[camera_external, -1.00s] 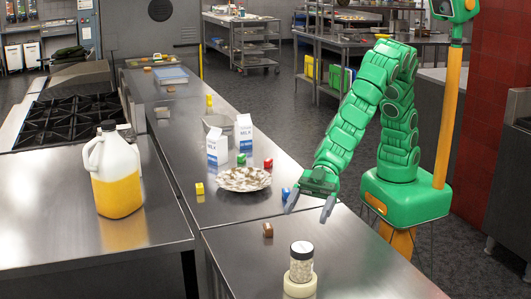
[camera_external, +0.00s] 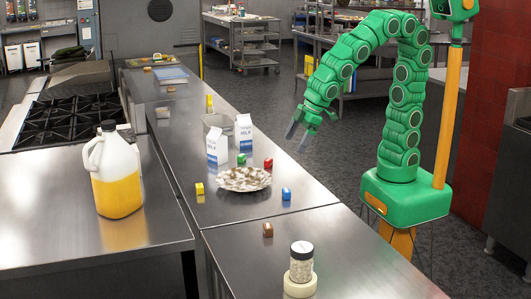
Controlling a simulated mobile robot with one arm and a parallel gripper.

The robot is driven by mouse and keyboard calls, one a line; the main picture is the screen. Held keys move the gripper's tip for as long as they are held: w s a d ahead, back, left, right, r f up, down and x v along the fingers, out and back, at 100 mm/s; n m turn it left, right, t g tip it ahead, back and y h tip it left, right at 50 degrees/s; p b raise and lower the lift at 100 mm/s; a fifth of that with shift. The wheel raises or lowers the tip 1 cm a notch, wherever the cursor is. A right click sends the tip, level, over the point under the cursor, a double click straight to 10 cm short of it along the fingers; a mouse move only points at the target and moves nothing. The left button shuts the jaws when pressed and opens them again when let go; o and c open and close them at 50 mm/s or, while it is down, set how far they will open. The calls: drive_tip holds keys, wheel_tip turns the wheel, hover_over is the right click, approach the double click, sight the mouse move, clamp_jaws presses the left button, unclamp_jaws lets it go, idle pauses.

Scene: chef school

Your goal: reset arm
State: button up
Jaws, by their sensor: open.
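My gripper (camera_external: 298,137) is open and empty. It hangs in the air beside the right edge of the long steel counter (camera_external: 240,212), with its fingers pointing down and to the left. My green arm arches up from its base and bends down to the gripper. A blue block (camera_external: 286,194) stands on the counter below the gripper, apart from it.
A jug (camera_external: 116,175) stands left.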

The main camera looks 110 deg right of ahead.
drive_tip(key=s+d+g, duration=0.1)
drive_tip(key=s+g, duration=0.2)
drive_tip(key=s, duration=1.1)
drive_tip(key=s+d+m+g+y, duration=0.1)
drive_tip(key=s+d+g, duration=0.1)
drive_tip(key=s, duration=1.3)
drive_tip(key=shift+f+g, duration=0.3)
drive_tip(key=shift+g, duration=0.4)
